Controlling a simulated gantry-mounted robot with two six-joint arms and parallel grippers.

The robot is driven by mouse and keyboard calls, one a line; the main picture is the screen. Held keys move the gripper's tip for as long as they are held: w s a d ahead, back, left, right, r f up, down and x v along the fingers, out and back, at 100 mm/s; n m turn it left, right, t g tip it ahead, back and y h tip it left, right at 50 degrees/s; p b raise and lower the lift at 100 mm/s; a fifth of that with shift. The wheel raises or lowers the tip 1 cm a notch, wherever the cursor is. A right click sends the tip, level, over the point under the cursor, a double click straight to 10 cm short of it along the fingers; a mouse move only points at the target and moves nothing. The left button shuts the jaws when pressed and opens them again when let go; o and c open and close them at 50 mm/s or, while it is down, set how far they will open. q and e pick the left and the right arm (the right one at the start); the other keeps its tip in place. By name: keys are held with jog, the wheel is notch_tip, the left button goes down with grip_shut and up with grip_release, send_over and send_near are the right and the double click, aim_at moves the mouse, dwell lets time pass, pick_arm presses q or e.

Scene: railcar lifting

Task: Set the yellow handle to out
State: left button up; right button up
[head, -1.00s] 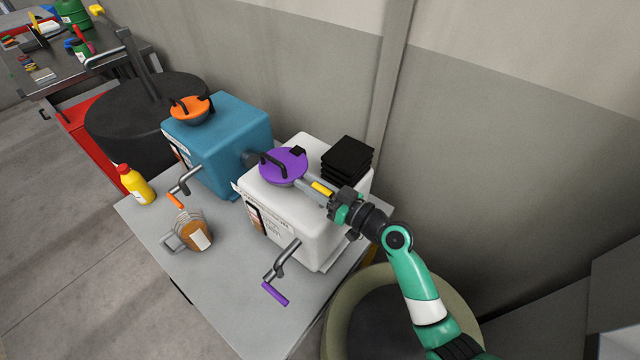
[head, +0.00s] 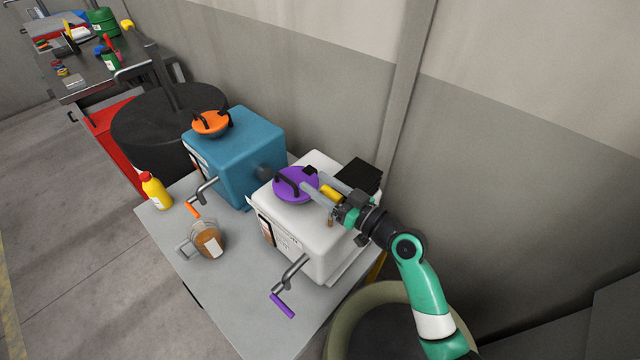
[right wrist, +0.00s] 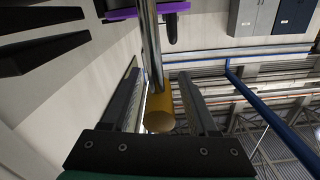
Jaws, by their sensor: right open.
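The yellow handle (head: 331,192) shows on top of the white machine (head: 325,236), to the right of its purple lid (head: 292,187). My right gripper (head: 326,189) reaches in from the right, with its fingers on either side of the handle. In the right wrist view, the round yellow handle end (right wrist: 159,118) and its metal rod (right wrist: 151,50) lie between the open fingers of the right gripper (right wrist: 160,80). The handle lies nearer the left finger in that view; contact cannot be told. My left gripper is not in view.
A blue machine (head: 243,166) with an orange lid stands left of the white one. A jug (head: 208,242), a yellow bottle (head: 156,192) and two cranks are at the table's front side. Black square pads (head: 357,174) lie behind the gripper. The wall is close behind.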

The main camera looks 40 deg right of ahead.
jog(key=s+d, duration=0.2)
jog(key=s, duration=0.9)
jog(key=shift+s+d+p, duration=0.15)
jog(key=shift+s+p, duration=0.05)
jog(key=shift+p, duration=0.15)
jog(key=w+a+r+n+t, duration=0.1)
jog(key=a+r+n+t, duration=0.3)
jog(key=r, duration=1.2)
jog(key=w+a+r+m+t, duration=0.15)
jog(key=a+r, duration=0.35)
jog(key=r, duration=1.1)
jog(key=s+a+r+m+t+h, duration=0.15)
jog(key=s+r+t, duration=0.35)
jog(key=r, duration=0.5)
notch_tip(320, 180, up, 34)
jog(key=s+p, duration=0.1)
jog(key=p, duration=3.2)
jog(key=shift+s+a+g, duration=0.35)
jog(key=shift+s, duration=0.05)
